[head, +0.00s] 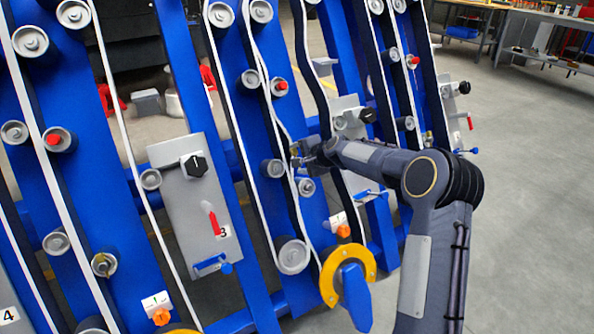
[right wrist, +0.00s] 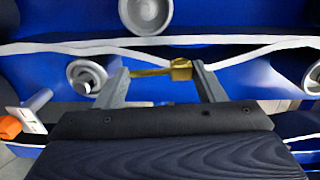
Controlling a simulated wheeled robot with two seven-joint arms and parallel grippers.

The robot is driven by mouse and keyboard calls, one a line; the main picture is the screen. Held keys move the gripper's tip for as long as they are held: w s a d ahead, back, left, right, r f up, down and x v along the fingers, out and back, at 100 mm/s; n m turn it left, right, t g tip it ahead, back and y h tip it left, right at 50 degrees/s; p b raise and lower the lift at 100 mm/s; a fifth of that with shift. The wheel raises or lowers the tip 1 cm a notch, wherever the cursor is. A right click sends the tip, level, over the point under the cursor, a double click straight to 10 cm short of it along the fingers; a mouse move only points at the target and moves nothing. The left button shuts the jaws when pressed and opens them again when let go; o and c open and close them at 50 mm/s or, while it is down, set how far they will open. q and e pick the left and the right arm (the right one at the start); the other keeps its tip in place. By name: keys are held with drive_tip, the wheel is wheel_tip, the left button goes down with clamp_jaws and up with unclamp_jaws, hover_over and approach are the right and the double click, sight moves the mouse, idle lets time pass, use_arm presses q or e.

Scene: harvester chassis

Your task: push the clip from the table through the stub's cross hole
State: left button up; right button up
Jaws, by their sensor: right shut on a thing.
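My right gripper (head: 296,155) reaches in from the right in front of a blue panel with rollers and a white belt. The clip has a thick block near the right finger and a thin pin towards the left finger. A grey roller-like stub (right wrist: 88,77) sits just left of the left finger; it also shows below the gripper in the head view (head: 307,187). I cannot make out a cross hole. My left gripper is not in view.
A white belt (right wrist: 230,52) runs behind the fingers. Another grey roller (right wrist: 145,12) is above them. Below the arm are an orange knob (head: 343,231) and a yellow ring (head: 331,281). A workbench (head: 552,18) stands far right; the floor between is clear.

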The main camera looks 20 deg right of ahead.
drive_tip(key=shift+w+d+f+m+t+h+b, duration=0.15)
drive_tip(key=shift+w+d+m+h, duration=0.05)
drive_tip(key=shift+w+d, duration=0.3)
drive_tip(key=shift+w+d+f+m+t+h+b, duration=0.2)
drive_tip(key=shift+w+d, duration=0.15)
drive_tip(key=shift+d, duration=0.15)
use_arm(q)
drive_tip(key=shift+w+f, duration=0.35)
drive_tip(key=shift+f, duration=0.35)
use_arm(e)
drive_tip(key=shift+r, duration=0.1)
drive_tip(key=f+b, duration=0.1)
drive_tip(key=s+f+b, duration=0.1)
drive_tip(key=f+b, duration=0.1)
drive_tip(key=b, duration=0.1)
drive_tip(key=shift+s+f, duration=0.25)
drive_tip(key=shift+s, duration=0.15)
use_arm(q)
drive_tip(key=shift+f+b, duration=0.75)
drive_tip(key=shift+f, duration=2.1)
use_arm(e)
drive_tip(key=shift+s+f, duration=0.45)
drive_tip(key=shift+d, duration=0.1)
